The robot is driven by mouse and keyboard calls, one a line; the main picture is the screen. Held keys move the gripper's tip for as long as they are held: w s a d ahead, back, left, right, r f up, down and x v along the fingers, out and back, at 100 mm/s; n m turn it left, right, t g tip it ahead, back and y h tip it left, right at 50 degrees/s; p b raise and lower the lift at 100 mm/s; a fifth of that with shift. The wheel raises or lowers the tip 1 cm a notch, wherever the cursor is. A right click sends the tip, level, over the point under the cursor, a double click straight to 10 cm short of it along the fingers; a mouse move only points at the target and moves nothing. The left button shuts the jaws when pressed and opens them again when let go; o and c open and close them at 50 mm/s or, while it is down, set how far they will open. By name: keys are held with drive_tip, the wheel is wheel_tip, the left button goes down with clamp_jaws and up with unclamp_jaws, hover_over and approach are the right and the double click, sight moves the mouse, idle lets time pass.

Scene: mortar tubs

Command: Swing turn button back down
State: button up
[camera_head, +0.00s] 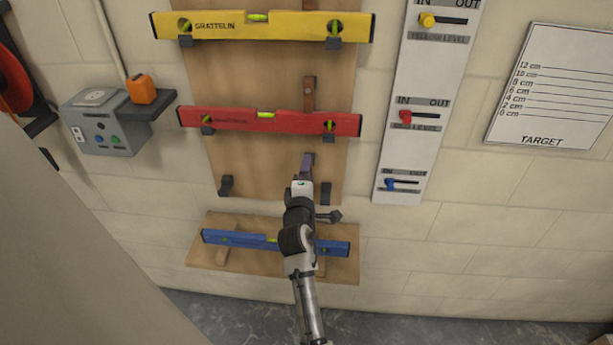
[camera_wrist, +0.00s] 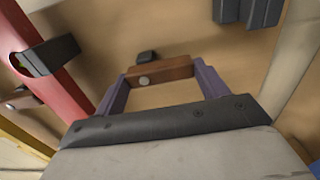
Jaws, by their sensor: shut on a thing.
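My gripper (camera_head: 306,165) is at the lower part of the upright wooden board (camera_head: 265,170), below the red level. In the wrist view its purple fingers (camera_wrist: 162,72) are shut on a small brown turn button (camera_wrist: 172,73), which spans between them. A round screw head shows near the button's left end. In the head view my gripper hides most of this button. Another brown turn button (camera_head: 309,94) stands upright just above the red level (camera_head: 270,121). The red level also shows at the left of the wrist view (camera_wrist: 45,70).
Empty black hooks (camera_head: 226,186) and (camera_head: 326,194) flank my gripper. A blue level (camera_head: 235,239) lies on the lower wooden board (camera_head: 205,258). A yellow level (camera_head: 215,27) hangs at the top. An IN/OUT panel (camera_head: 408,140) is to the right, a grey switch box (camera_head: 105,125) to the left.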

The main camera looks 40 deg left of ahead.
drive_tip(key=o, duration=1)
drive_tip(key=shift+s, duration=0.1)
drive_tip(key=b+v, duration=0.4)
drive_tip(key=v, duration=0.9)
drive_tip(key=shift+s+d, duration=0.15)
drive_tip(key=shift+s, duration=0.2)
drive_tip(key=shift+r, duration=0.1)
